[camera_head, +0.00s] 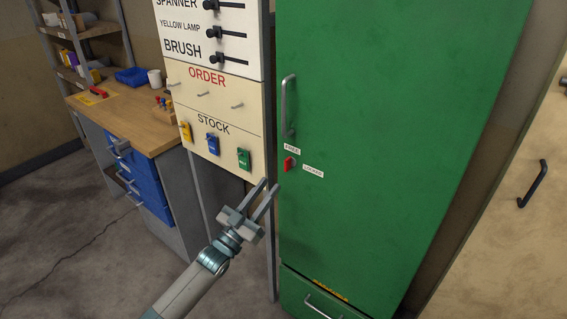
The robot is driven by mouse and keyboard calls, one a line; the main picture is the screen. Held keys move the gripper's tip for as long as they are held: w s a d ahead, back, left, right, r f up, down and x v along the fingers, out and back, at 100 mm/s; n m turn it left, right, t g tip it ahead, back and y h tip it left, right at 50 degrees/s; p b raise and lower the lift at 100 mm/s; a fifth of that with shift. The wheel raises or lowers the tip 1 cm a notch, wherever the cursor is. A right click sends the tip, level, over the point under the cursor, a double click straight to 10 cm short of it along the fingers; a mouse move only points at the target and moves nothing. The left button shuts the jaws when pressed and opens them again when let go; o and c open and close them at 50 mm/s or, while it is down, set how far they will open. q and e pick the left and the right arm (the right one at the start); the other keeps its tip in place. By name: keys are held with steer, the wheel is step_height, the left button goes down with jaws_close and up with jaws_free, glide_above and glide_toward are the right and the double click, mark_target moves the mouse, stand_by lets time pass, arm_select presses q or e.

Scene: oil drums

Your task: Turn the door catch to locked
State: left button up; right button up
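The green door (390,130) is upright and looks closed, with a grey vertical handle (289,106) near its left edge. The small red door catch (289,164) sits below the handle. A "FREE" label (292,148) is above the catch and a "LOCKED" label (313,171) is to its right. The catch looks upright, nearer pointing to "FREE", but it is small. My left gripper (268,186) is below and left of the catch, apart from it in the picture. Its two fingers are spread with nothing between them. My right gripper is not in view.
A board (215,95) with black sliders, pegs and yellow, blue and green tags stands left of the door. A wooden workbench (130,115) with blue drawers is further left. A beige panel with a black handle (532,184) is at right. A lower green drawer (320,304) is below the door.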

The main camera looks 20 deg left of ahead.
mark_target(285, 165)
arm_select(q)
steer(key=p+x, duration=0.2)
steer(key=x, duration=0.7)
steer(key=shift+c, duration=0.7)
jaws_close()
